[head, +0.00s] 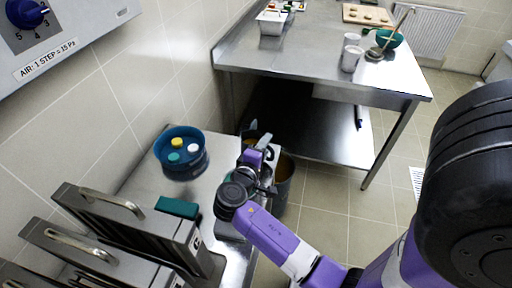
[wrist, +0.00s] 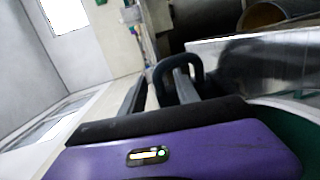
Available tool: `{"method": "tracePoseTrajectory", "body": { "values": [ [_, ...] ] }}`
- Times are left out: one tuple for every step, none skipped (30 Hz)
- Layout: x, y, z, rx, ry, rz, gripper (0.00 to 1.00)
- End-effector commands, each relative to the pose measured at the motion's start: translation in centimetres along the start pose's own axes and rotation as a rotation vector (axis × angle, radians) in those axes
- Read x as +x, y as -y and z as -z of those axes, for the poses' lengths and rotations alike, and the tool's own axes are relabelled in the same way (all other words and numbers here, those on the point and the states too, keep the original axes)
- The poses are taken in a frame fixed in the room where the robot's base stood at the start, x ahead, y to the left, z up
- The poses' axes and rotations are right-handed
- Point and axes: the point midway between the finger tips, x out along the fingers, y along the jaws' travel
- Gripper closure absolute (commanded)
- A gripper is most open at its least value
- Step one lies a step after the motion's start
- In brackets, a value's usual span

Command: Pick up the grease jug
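A dark looped handle (wrist: 194,62) stands at my fingertips in the wrist view. It looks like the handle of the grease jug; the jug's body is not clear there. My gripper (wrist: 160,90) has its two fingers apart, one on each side of the near leg of the loop. I cannot tell whether either finger touches it. In the head view my gripper (head: 266,164) is low, at the right edge of the steel counter, and my wrist hides most of what lies at the fingers.
A grey bin (head: 284,186) with brownish contents stands beside the counter (head: 212,186). A blue tub (head: 181,160) with coloured lids and a green block (head: 177,207) are on the counter. A steel table (head: 310,62) is behind.

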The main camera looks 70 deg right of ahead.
Motion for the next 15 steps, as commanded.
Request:
{"method": "tracePoseTrajectory", "body": {
  "values": [
    [0.8, -0.4, -0.1, -0.001, 0.004, 0.001, 0.62],
    [1.2, -0.4, -0.1, 0.000, 0.002, 0.001, 0.62],
    [1.8, -0.3, -0.1, 0.001, 0.003, 0.001, 0.62],
    [2.1, -0.2, -0.1, 0.000, 0.002, 0.001, 0.62],
    [2.5, -0.2, -0.1, 0.001, 0.002, 0.001, 0.62],
    [2.8, -0.2, -0.1, 0.001, 0.002, 0.001, 0.62],
    [3.0, -0.1, -0.1, 0.001, 0.001, 0.001, 0.62],
    [3.1, -0.1, 0.0, 0.001, 0.000, 0.001, 0.62],
    [3.2, -0.1, 0.0, 0.001, 0.000, 0.001, 0.62],
    [3.2, -0.1, 0.0, 0.001, 0.000, 0.001, 0.62],
    [3.2, 0.0, 0.0, 0.001, -0.001, 0.001, 0.62],
    [3.2, 0.0, 0.0, 0.001, -0.001, 0.001, 0.62],
    [3.2, 0.0, 0.0, 0.001, -0.001, 0.001, 0.62],
    [3.2, 0.0, 0.0, 0.001, -0.001, 0.001, 0.62],
    [3.2, 0.0, 0.0, 0.001, -0.001, 0.001, 0.62]
  ]
}}
